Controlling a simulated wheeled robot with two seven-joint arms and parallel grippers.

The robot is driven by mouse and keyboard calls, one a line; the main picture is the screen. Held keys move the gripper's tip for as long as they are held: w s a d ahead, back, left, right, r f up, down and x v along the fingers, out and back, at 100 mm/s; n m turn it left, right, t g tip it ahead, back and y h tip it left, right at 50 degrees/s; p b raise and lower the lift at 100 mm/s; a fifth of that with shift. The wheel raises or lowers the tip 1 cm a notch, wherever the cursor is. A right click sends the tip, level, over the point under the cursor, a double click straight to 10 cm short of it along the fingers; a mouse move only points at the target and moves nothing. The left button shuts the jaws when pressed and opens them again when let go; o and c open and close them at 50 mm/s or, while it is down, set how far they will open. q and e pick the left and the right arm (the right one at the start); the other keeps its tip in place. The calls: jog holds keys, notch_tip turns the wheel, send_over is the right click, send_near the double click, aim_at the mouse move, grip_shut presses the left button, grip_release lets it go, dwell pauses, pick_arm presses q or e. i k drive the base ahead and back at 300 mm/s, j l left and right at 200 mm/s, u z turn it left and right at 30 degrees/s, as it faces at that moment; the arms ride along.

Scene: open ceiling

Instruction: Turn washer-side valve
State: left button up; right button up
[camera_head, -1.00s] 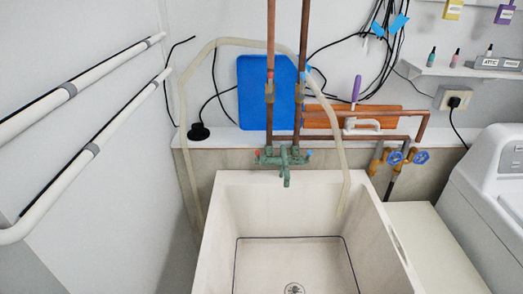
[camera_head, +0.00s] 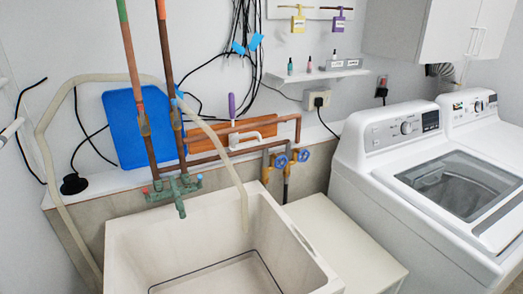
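Two brass valves with round blue handles stand side by side on the copper pipes between the sink and the washer. The right blue handle (camera_head: 303,155) is the one nearer the washer (camera_head: 380,137). The left blue handle (camera_head: 281,161) sits just beside it. Both handles look small here, and their exact turn cannot be told. The washer is white, with its lid window facing up, at the right. Neither of my grippers is in view.
A deep utility sink (camera_head: 130,232) with a green faucet (camera_head: 176,190) stands at the lower left. A pale hose (camera_head: 50,105) arches over it. A low white cabinet top (camera_head: 335,238) fills the space between sink and washer, clear on top. A small shelf (camera_head: 318,75) holds bottles.

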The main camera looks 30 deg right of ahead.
aim_at(303, 156)
jog(key=z, duration=1.35)
